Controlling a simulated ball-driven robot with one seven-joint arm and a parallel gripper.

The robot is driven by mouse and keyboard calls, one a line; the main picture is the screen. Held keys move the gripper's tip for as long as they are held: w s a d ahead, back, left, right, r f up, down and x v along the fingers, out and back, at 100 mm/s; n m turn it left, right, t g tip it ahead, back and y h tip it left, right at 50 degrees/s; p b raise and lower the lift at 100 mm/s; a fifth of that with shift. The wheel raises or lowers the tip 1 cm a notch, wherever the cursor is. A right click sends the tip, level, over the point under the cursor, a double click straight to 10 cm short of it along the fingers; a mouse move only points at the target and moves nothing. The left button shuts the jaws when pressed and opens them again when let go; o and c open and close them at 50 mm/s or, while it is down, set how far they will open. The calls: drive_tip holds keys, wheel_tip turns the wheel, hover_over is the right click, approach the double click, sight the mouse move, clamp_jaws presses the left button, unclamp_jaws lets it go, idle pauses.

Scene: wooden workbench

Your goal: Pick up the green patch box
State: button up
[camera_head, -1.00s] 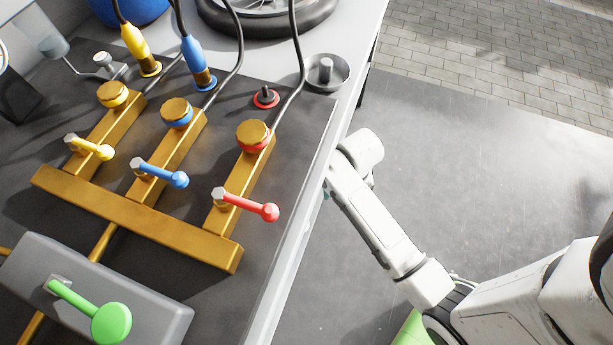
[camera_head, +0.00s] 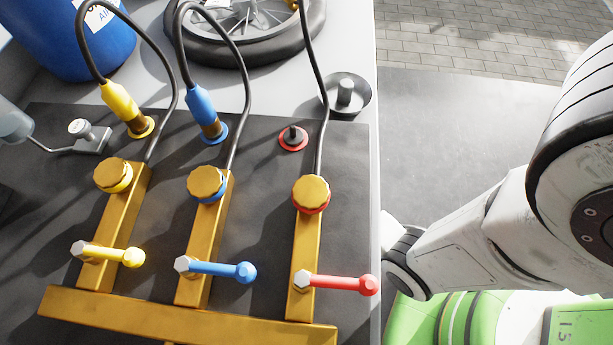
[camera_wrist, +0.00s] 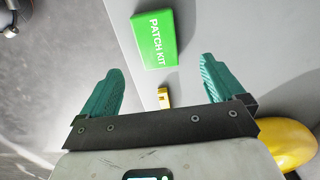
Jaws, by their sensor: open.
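The green patch box (camera_wrist: 155,40), lettered "PATCH KIT" in white, lies on a light grey surface near its edge in the wrist view. My gripper (camera_wrist: 160,82) is open, with its two teal fingers spread apart. The box is ahead of the fingers, roughly in line with the gap between them, and not held. In the head view the box is not seen and my gripper is out of sight; only part of my white arm shows at the right.
A small yellow item (camera_wrist: 164,97) lies between the fingers in the wrist view, and a larger yellow object (camera_wrist: 291,145) is at lower right. The head view shows a brass valve manifold (camera_head: 185,315), a blue barrel (camera_head: 75,40) and a wheel (camera_head: 245,45) on the bench.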

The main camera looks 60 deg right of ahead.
wheel_tip(320, 180, down, 3)
drive_tip(key=shift+b, duration=0.4)
drive_tip(key=shift+s+a+f+b, duration=0.15)
drive_tip(key=shift+f+b, duration=0.55)
drive_tip(key=shift+f, duration=0.6)
drive_tip(key=shift+s+f+b, duration=0.15)
drive_tip(key=shift+f+b, duration=0.5)
drive_tip(key=shift+f, duration=0.65)
drive_tip(key=shift+c, duration=0.3)
drive_tip(key=c, duration=1.1)
drive_tip(key=shift+r, duration=0.15)
